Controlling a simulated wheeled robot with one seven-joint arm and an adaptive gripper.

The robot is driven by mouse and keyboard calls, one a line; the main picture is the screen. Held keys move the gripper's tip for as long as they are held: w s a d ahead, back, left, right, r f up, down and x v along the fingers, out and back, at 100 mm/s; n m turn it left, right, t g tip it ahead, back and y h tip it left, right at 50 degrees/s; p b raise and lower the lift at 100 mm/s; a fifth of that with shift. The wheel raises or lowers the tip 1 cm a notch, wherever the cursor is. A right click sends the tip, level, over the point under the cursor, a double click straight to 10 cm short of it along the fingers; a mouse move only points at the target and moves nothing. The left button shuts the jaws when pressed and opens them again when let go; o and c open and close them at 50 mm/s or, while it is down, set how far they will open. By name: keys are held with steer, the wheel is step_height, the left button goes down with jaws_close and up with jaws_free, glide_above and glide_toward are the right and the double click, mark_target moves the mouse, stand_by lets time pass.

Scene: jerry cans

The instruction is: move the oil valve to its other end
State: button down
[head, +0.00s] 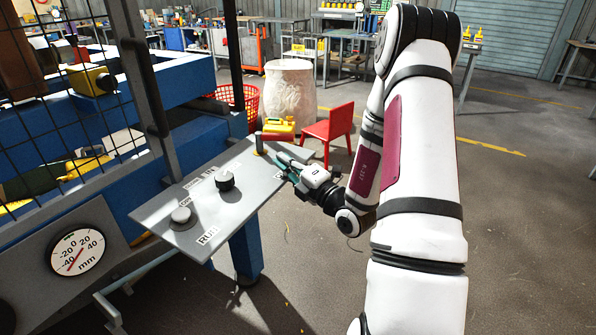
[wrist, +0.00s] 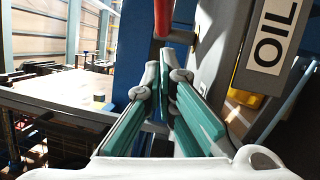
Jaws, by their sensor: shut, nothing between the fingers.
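The oil valve seems to be the short upright grey lever (head: 258,143) at the far end of the grey sloped panel. In the wrist view a grey stub (wrist: 162,18) with a red-brown part beside it shows straight beyond the fingertips, and may be that lever. An "OIL" label (wrist: 274,36) is on the panel at the upper right. My gripper (head: 280,158) is at the panel's right edge, just right of the lever. In the wrist view its teal fingers (wrist: 165,75) are together and empty. They look apart from the lever, though contact is hard to judge.
The panel (head: 225,218) also carries a black knob (head: 225,181) and a grey button (head: 180,215). A mesh guard (head: 75,90) stands to the left. A red chair (head: 328,128) and a yellow jerry can (head: 281,128) are behind. The floor right of the panel is clear.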

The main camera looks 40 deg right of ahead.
mark_target(272, 138)
steer(key=shift+w+d+r, duration=0.15)
steer(key=shift+w+d, duration=0.3)
steer(key=shift+w, duration=0.3)
steer(key=shift+w+d+r, duration=0.2)
steer(key=shift+w+d, duration=0.2)
steer(key=shift+w, duration=0.3)
steer(key=shift+w+d+r, duration=0.15)
steer(key=shift+w+d, duration=0.3)
steer(key=shift+w, duration=0.3)
steer(key=shift+d+n+y, duration=0.3)
steer(key=shift+n+y, duration=0.1)
steer(key=shift+y, duration=0.3)
